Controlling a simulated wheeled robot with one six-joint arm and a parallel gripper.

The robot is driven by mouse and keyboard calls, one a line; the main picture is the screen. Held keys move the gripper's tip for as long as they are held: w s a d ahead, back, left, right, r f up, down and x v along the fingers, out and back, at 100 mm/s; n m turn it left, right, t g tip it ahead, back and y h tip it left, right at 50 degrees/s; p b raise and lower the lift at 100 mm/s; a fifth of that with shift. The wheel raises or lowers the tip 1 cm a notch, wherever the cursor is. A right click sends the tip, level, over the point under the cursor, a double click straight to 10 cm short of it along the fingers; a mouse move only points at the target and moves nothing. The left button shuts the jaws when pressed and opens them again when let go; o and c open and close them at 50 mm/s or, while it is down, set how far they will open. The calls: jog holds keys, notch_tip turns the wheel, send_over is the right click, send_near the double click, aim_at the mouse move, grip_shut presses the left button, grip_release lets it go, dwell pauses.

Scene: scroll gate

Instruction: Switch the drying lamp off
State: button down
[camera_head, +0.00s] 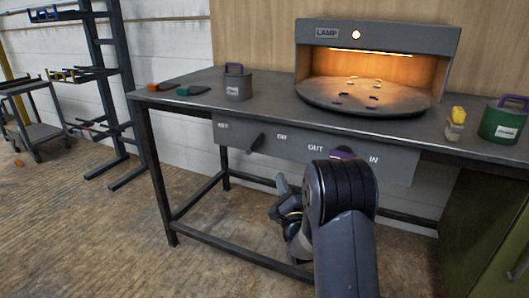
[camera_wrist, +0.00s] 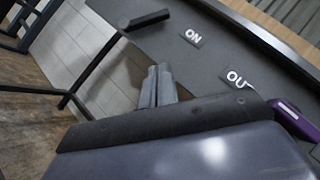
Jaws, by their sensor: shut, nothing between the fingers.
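The drying lamp (camera_head: 380,38) stands on the bench, with a lit round indicator and a glowing strip that shines orange on the round plate below. On the bench's front panel a black lever (camera_head: 256,143) sits between a left label that seems to read OFF and an ON label (camera_head: 282,137). It shows in the wrist view (camera_wrist: 147,20) at the top, left of ON; its exact setting is hard to tell. My gripper (camera_head: 281,184) is below and right of the lever, in front of the bench. In the wrist view its fingers (camera_wrist: 157,76) are shut, empty and apart from the lever.
A purple handle (camera_head: 343,152) sits on the same panel between OUT and IN, right of my gripper; it also shows in the wrist view (camera_wrist: 293,118). Lidded cans, grey (camera_head: 238,86) and green (camera_head: 503,121), and a small bottle (camera_head: 455,124) stand on the bench. Bench rails run below.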

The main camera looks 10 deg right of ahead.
aim_at(256, 143)
jog(key=b+x, duration=0.1)
jog(key=x, duration=0.6)
jog(key=shift+w+r, duration=0.1)
jog(key=shift+w, duration=0.3)
jog(key=shift+w+a+r+b, duration=0.35)
jog(key=shift+w+a+r, duration=0.55)
jog(key=shift+a+r, duration=0.15)
jog(key=shift+w+a+r, duration=0.25)
jog(key=shift+a, duration=0.1)
jog(key=shift+r, duration=0.1)
